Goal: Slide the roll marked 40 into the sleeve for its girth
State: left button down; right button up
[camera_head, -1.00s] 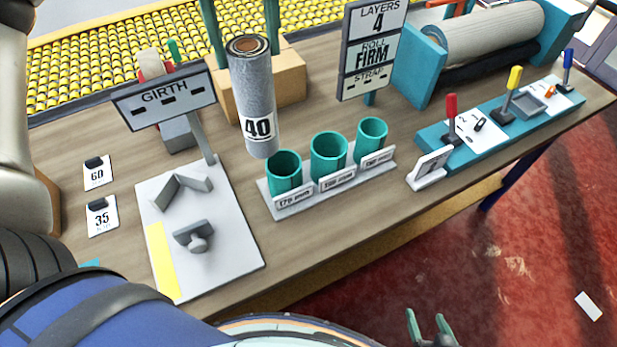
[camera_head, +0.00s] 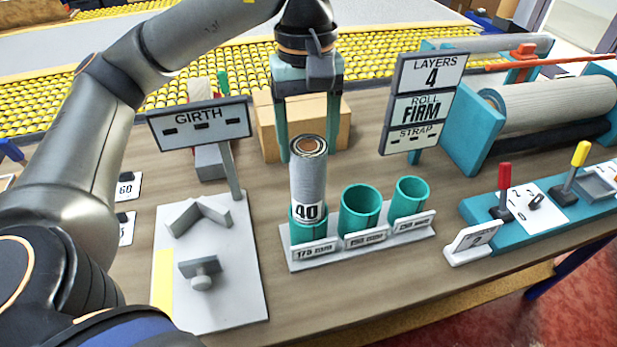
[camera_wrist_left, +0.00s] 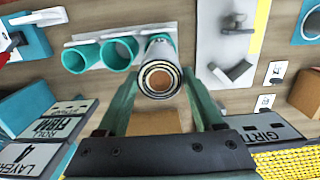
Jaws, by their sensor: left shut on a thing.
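The grey roll marked 40 (camera_head: 309,180) stands upright with its lower end in the left teal sleeve (camera_head: 299,232), whose label seems to read 175 mm. Its lower end is hidden by the sleeve wall. The middle sleeve (camera_head: 360,211) and right sleeve (camera_head: 409,198) look empty; their labels are too small to read. My left gripper (camera_head: 309,152) points down from above, shut on the roll near its top. In the left wrist view the roll's ringed end (camera_wrist_left: 159,79) lies between the two fingers. My right gripper is out of view.
The GIRTH sign (camera_head: 200,122) stands left, over a pale board (camera_head: 222,290) with a V-block. The sign reading LAYERS 4, ROLL FIRM, STRAP (camera_head: 423,105) stands behind the sleeves. A teal lever panel (camera_head: 480,210) is at right. A wooden block (camera_head: 268,128) sits behind the roll.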

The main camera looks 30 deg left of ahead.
aim_at(308, 170)
pick_arm(q)
jog(key=shift+f, duration=0.65)
notch_tip(308, 170, down, 4)
jog(key=shift+f, duration=0.15)
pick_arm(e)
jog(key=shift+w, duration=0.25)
pick_arm(q)
jog(key=shift+b, duration=0.3)
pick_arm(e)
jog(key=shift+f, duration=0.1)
pick_arm(q)
jog(key=shift+f, duration=0.2)
jog(key=shift+c, duration=0.2)
grip_release()
jog(key=shift+r, duration=0.1)
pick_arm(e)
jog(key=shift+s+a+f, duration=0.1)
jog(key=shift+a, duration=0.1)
